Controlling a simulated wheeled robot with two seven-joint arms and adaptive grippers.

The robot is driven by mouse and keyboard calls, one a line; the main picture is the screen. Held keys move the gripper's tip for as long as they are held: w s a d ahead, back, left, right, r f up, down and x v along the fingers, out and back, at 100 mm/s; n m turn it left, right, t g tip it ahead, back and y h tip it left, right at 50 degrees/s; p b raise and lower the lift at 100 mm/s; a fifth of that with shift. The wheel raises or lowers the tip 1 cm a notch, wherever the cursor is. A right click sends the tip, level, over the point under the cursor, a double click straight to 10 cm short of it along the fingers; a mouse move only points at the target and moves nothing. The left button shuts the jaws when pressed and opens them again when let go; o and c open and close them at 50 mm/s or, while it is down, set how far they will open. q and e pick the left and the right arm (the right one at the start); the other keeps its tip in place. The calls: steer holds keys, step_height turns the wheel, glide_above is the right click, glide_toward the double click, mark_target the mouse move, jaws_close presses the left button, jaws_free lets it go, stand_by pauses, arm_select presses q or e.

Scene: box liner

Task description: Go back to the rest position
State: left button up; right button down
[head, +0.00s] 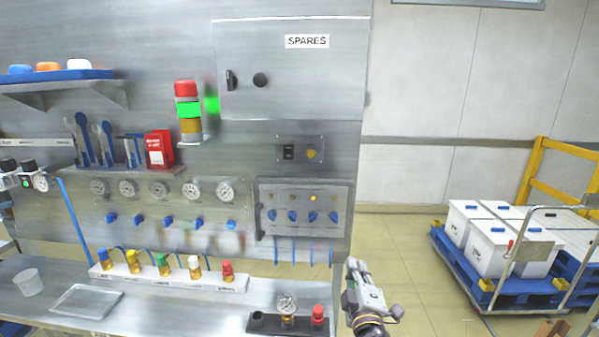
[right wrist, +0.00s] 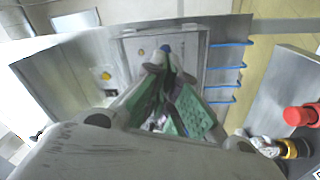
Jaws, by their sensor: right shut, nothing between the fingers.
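My right gripper (head: 354,270) is at the lower middle of the head view, just right of the bench's right end. It points up and is apart from the wall panel and the bench. In the right wrist view its fingers (right wrist: 165,85) are closed together with nothing between them, in front of a grey panel. My left gripper is not in the head view.
A cart with white boxes (head: 495,245) stands at right. Floor between is clear.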

steer(key=s+d+f+m+g+h, duration=0.1)
steer(key=s+d+f+m+g, duration=0.35)
steer(key=f, duration=0.35)
steer(key=s+d+f+m+g+h, duration=0.1)
steer(key=s+d+f+m+g, duration=0.3)
steer(key=f, duration=0.3)
steer(key=s+f+m+g+y, duration=0.1)
steer(key=s+f+g+y, duration=0.2)
steer(key=s, duration=0.6)
steer(key=s+f+m+g, duration=0.2)
steer(key=s+f+g, duration=0.2)
steer(key=s+f, duration=0.3)
steer(key=s+f+g, duration=0.1)
steer(key=s+f, duration=0.1)
steer(key=f, duration=1.4)
steer(key=s+f, duration=0.2)
steer(key=f, duration=1.5)
steer(key=s+d+f+g, duration=0.1)
steer(key=s+d+f, duration=0.2)
steer(key=s+f, duration=1.5)
steer(key=shift+s+d+f+n, duration=0.15)
steer(key=shift+s+f+n, duration=0.3)
steer(key=shift+s, duration=1.7)
